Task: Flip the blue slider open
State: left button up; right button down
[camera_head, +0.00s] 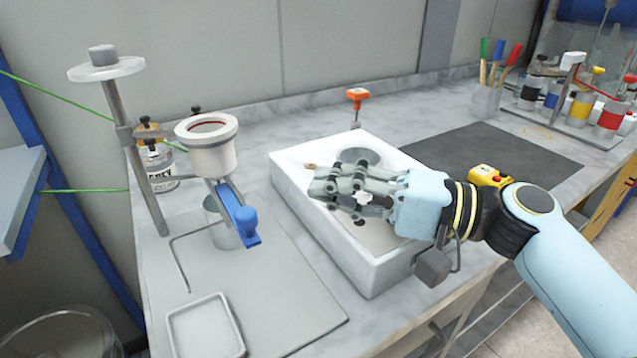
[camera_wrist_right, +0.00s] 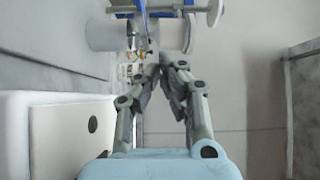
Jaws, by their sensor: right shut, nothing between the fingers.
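My left gripper is out of view.
The white sink block (camera_head: 350,262) lies under my right gripper, with an orange-topped tap (camera_head: 357,95) behind it. A square white tray (camera_head: 205,328) sits at the front left. The stand's post (camera_head: 135,160) rises left of the cup. A dark mat (camera_head: 500,155) lies right.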

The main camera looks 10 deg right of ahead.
aim_at(230, 170)
jog(key=p+x, duration=0.1)
jog(key=x, duration=0.7)
jog(key=shift+r+p, duration=0.2)
jog(key=shift+p, duration=0.15)
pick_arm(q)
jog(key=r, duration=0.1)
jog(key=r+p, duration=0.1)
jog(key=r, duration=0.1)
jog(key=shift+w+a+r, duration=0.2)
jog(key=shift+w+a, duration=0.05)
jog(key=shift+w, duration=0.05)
pick_arm(e)
jog(key=s, duration=0.4)
jog(key=shift+s+a+f, duration=0.1)
jog(key=shift+s+f, duration=0.05)
jog(key=shift+f, duration=0.1)
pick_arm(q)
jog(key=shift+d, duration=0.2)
pick_arm(e)
jog(key=shift+s+d+f, duration=0.15)
jog(key=shift+s+d, duration=0.1)
jog(key=shift+s, duration=0.7)
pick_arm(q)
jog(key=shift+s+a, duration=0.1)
